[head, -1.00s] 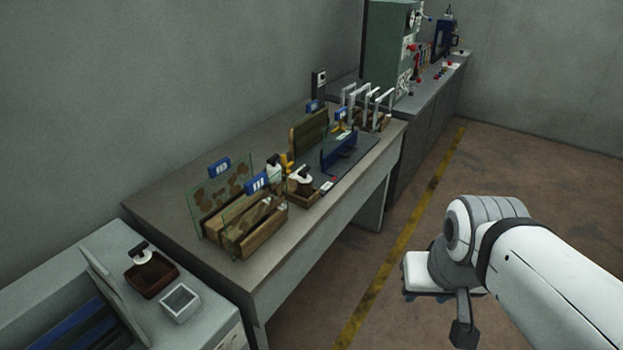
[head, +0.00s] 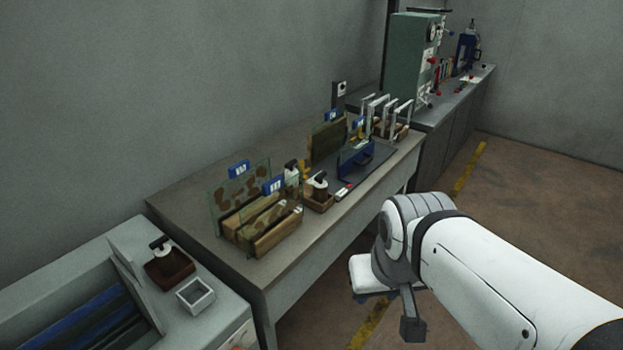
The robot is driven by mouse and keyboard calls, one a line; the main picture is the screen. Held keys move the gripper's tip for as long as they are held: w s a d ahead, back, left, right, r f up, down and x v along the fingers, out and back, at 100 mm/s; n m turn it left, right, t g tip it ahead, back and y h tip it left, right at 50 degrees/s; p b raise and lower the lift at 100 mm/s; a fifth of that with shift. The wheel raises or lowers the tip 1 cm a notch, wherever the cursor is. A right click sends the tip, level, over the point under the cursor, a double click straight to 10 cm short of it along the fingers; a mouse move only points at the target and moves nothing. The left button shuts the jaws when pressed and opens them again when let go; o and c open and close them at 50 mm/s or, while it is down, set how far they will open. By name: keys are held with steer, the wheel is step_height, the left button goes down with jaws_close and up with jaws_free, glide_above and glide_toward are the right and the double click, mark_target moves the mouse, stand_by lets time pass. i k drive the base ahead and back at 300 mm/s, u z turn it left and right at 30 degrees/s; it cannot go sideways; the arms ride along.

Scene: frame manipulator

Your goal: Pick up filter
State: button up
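Two upright, see-through panels with brown blotches and blue tabs, a rear panel (head: 226,205) and a front panel (head: 284,208), stand at wooden blocks (head: 273,238) on the long grey bench. A darker brownish panel (head: 327,140) with a blue tab stands farther back. I cannot tell which of these is the filter. My arm comes in from the lower right, and its end is over the floor in front of the bench, apart from the panels. A dark end piece (head: 412,327) hangs from it. My gripper's fingers cannot be made out.
The grey bench (head: 185,218) also carries a brush-like tool in a wooden box (head: 318,203), a blue holder (head: 357,157) and several metal frames (head: 388,118). A nearer cabinet holds a brown box (head: 170,270) and a white tray (head: 195,296). Floor is open at right.

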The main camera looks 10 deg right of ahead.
mark_target(291, 171)
steer(key=z, duration=0.05)
steer(key=i, duration=1)
steer(key=u, duration=0.05)
